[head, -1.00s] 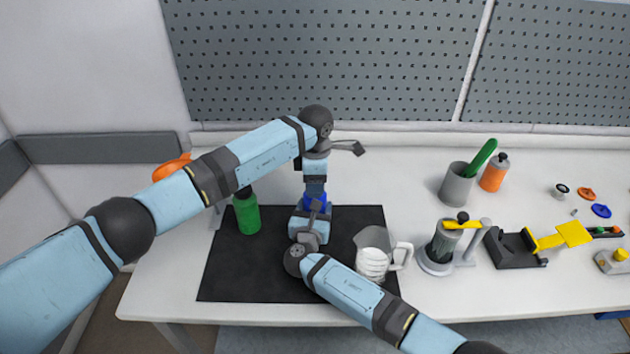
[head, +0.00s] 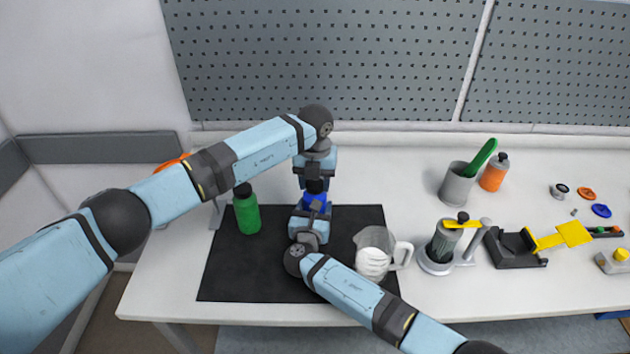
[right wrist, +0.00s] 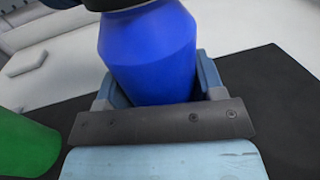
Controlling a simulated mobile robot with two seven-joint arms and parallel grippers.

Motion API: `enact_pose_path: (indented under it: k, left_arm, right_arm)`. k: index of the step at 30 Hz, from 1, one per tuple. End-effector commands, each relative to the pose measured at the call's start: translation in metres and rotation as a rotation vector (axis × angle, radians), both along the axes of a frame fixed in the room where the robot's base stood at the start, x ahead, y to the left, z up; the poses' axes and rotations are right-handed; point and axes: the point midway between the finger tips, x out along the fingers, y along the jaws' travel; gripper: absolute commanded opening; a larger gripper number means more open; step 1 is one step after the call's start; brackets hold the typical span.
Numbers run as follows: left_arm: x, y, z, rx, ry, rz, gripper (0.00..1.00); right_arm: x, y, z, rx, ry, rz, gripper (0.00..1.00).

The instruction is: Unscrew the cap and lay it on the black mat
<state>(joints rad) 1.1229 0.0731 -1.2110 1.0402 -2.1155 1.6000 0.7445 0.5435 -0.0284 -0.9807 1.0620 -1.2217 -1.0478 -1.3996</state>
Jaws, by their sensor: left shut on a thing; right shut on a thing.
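A blue bottle (head: 316,199) stands upright over the black mat (head: 240,281), mostly hidden by my arms in the head view. In the right wrist view the blue bottle (right wrist: 150,55) fills the middle, between the fingers. My right gripper (head: 313,208) is shut around the bottle's body from the front. My left gripper (head: 315,187) points down from above and is shut on the bottle's cap at its top. The cap is hidden in the head view. A dark part shows at the top of the right wrist view, and I cannot tell whether it is cap or finger.
A green bottle (head: 246,212) with a black cap stands on the mat at left. A clear jug (head: 373,255) stands at the mat's right edge. A French press (head: 446,242) and a grey cup (head: 456,185) are further right. The mat's front left is bare.

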Motion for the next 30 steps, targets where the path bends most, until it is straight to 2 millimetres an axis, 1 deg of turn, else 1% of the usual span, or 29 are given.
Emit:
enact_pose_path:
  k: [19, 30]
  left_arm:
    - [0.000, 0.000, 0.001, 0.000, 0.000, -0.005, 0.19]
    - [0.000, 0.000, 0.013, 0.001, -0.001, -0.006, 0.19]
  right_arm:
    - [0.000, 0.000, -0.001, -0.001, 0.001, 0.000, 0.00]
    - [0.000, 0.000, -0.001, -0.001, 0.001, 0.000, 0.00]
